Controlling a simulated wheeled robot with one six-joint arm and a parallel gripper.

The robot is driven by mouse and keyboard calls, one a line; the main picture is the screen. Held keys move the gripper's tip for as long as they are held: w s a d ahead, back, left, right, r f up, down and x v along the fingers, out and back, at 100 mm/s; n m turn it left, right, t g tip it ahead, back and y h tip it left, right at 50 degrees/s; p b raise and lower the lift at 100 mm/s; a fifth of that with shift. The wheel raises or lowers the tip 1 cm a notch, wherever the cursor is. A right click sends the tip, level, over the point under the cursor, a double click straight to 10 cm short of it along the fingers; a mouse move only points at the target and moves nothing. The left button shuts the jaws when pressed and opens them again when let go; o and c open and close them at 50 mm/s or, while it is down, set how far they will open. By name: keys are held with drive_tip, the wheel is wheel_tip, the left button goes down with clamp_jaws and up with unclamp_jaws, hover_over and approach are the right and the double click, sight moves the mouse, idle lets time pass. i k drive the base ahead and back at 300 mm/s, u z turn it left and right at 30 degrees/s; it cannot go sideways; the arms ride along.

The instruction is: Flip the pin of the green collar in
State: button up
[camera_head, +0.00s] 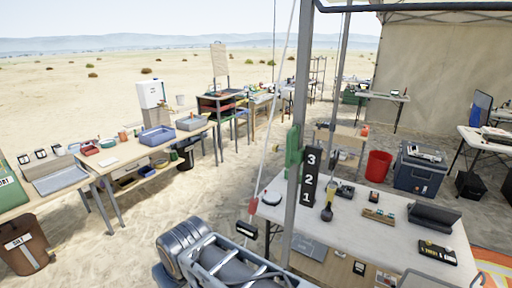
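The green collar (293,150) sits around a grey upright pole (299,115) right of centre, just left of a black plate (309,178) marked 3, 2, 1. Its pin is too small to make out, so I cannot tell whether it is in or out. A thin line with a red piece (253,206) on it runs down left of the pole. My gripper does not show in this view, so its distance from the collar cannot be seen.
A white table (400,235) with small items and black cases stands behind the pole. A grey cylinder and frame fill the bottom centre. A red bucket (378,166) and blue cooler (421,168) stand behind the table. Wooden tables (118,153) line the left; sand lies between.

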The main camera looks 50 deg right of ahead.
sight(275, 148)
drive_tip(key=z, duration=1.25)
drive_tip(key=k, duration=0.65)
drive_tip(key=u, duration=1)
drive_tip(key=i, duration=1.25)
drive_tip(key=z, duration=0.7)
drive_tip(key=i, duration=0.6)
drive_tip(key=z, duration=0.4)
